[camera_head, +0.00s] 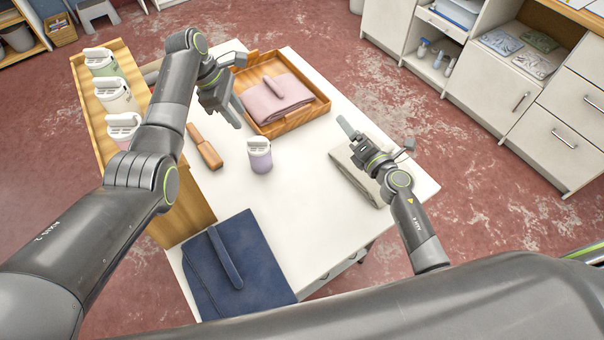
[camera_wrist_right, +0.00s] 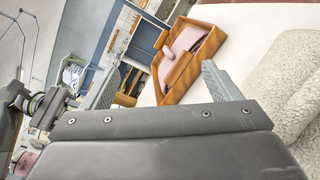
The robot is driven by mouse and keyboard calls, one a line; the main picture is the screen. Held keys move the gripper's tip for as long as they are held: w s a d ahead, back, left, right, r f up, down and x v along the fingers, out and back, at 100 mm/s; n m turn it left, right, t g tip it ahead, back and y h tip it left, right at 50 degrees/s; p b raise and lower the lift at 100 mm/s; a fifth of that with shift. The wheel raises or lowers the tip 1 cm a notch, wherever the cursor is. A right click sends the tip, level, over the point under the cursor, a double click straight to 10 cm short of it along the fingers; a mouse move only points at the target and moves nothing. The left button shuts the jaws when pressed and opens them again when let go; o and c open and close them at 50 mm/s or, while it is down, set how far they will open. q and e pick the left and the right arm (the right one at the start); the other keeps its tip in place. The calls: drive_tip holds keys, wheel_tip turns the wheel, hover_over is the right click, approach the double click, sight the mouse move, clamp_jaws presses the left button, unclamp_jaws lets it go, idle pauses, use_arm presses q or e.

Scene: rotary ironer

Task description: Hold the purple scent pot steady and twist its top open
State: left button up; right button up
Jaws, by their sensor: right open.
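The purple scent pot (camera_head: 260,157) stands upright on the white table, with its pale top on it. No gripper touches it. My left gripper (camera_head: 238,112) hangs above the table, up and to the left of the pot in the head view; its fingers overlap from this angle, so their gap is unclear. My right gripper (camera_head: 346,128) is to the right of the pot, over the table near the grey fleecy cloth. In the right wrist view its fingers (camera_wrist_right: 162,68) are wide apart with nothing between them. I cannot make out the pot in that view.
A wooden tray (camera_head: 322,105) holds a folded pink cloth (camera_head: 275,98). A wooden-handled tool (camera_head: 205,147) lies left of the pot. A blue folded cloth (camera_head: 232,268) lies at the front, a grey fleecy cloth (camera_head: 352,168) at right. Several pots stand on the left wooden shelf (camera_head: 188,205).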

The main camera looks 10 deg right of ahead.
drive_tip(key=s+a+f+n+g+y, duration=0.1)
drive_tip(key=s+a+n+g+y, duration=0.15)
drive_tip(key=a+n, duration=0.5)
drive_tip(key=n+g+y, duration=0.2)
drive_tip(key=n+g, duration=0.2)
drive_tip(key=n, duration=0.4)
approach(260, 157)
drive_tip(key=s+d+f, duration=0.2)
drive_tip(key=d, duration=0.2)
drive_tip(key=shift+h, duration=0.25)
drive_tip(key=shift+r+x, duration=0.15)
drive_tip(key=shift+x, duration=4.15)
drive_tip(key=shift+r+x, duration=0.1)
drive_tip(key=shift+x, duration=4.25)
drive_tip(key=shift+a, duration=0.1)
